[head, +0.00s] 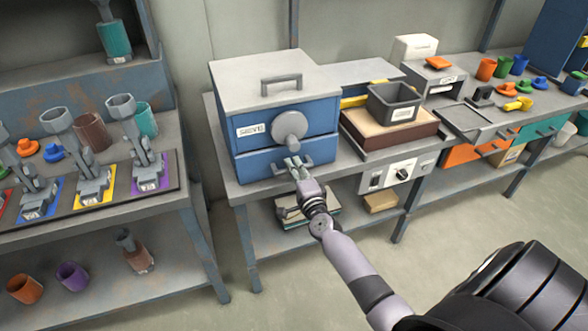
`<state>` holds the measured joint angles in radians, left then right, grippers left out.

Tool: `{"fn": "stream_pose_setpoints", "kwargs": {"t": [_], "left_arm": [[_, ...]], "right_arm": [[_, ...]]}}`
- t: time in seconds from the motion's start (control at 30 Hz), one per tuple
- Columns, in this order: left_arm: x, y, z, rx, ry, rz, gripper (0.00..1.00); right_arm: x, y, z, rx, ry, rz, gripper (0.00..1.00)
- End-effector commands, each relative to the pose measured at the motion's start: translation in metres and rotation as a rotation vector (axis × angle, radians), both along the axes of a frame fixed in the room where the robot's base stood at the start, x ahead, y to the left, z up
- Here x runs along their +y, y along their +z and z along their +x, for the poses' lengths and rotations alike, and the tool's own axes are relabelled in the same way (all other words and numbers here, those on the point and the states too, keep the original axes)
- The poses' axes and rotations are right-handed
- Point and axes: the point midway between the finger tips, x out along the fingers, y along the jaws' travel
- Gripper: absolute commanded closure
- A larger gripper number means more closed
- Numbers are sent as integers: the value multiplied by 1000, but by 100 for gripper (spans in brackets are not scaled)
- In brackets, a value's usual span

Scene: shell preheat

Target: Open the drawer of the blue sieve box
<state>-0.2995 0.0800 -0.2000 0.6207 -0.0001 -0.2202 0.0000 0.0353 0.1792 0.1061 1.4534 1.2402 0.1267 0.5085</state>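The blue sieve box (255,125) stands on the grey bench, with a grey lid, a label and a round grey knob on its front. Its drawer (253,165) is the lower blue front panel and looks shut, flush with the box. My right gripper (296,164) is at the drawer's grey handle, in front of the panel. The fingers overlap the handle in the picture, and I cannot tell whether they are closed on it. Part of the handle is hidden behind them. My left gripper is not in view.
A dark grey bin (393,103) stands on a brown-sided block right of the box. A control panel with a black knob (402,174) is on the bench front. A left rack (100,212) holds several grey tools and cups. The floor before the bench is clear.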

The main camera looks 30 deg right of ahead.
Motion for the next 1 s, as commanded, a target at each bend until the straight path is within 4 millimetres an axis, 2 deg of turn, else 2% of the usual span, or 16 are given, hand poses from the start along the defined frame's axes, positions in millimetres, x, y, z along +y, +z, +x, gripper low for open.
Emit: {"fn": "stream_pose_setpoints", "kwargs": {"t": [0.23,1.0], "left_arm": [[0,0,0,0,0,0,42],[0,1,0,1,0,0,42]], "right_arm": [[0,0,0,0,0,0,100],[1,-1,-5,2,0,0,100]]}}
